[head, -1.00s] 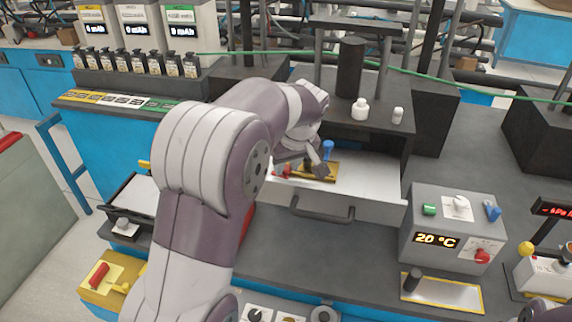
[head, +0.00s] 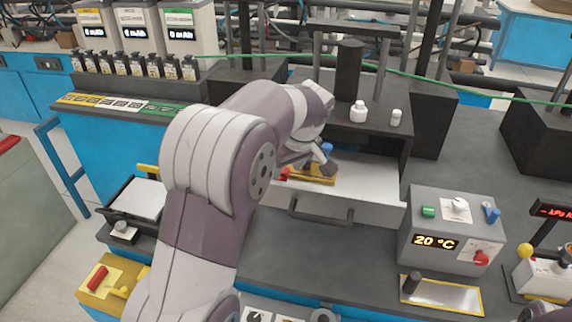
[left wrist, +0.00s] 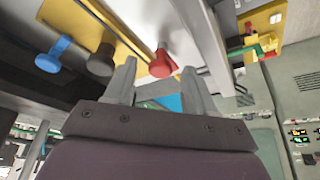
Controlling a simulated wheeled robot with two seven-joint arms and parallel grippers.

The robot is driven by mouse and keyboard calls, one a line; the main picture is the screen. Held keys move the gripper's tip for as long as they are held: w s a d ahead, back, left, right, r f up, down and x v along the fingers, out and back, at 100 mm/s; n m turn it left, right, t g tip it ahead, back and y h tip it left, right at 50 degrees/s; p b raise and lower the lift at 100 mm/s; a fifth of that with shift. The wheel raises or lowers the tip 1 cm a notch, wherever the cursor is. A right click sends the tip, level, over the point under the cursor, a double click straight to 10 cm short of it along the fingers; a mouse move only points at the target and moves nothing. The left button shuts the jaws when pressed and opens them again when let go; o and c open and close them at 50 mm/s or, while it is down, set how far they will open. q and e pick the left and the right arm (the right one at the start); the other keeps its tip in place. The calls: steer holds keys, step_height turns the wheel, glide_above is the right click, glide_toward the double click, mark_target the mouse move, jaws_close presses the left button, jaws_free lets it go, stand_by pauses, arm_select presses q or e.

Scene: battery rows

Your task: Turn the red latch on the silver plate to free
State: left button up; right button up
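A small red latch (head: 284,173) sits at the left end of a gold-yellow plate (head: 318,181) inside the pale, open drawer. A blue knob (head: 327,149) stands on the same plate. In the left wrist view the red latch (left wrist: 162,64) shows beyond and between my fingertips, with a black knob (left wrist: 100,62) and the blue knob (left wrist: 54,54) left of it. My left gripper (head: 326,166) is open and empty, above the plate; contact with the latch cannot be told. I cannot make out a plainly silver plate under this latch. My right gripper is out of view.
The drawer handle (head: 320,212) faces the front. A dark housing (head: 375,137) with a white bottle (head: 358,112) overhangs the drawer. A grey control box (head: 450,232) stands at right. Another yellow plate (head: 104,292) with a red handle lies at lower left.

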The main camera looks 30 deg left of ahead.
arm_select(q)
steer(key=p+v, duration=1.1)
steer(key=v, duration=0.1)
steer(key=shift+d+r, duration=0.15)
steer(key=shift+r, duration=0.15)
steer(key=shift+s, duration=0.15)
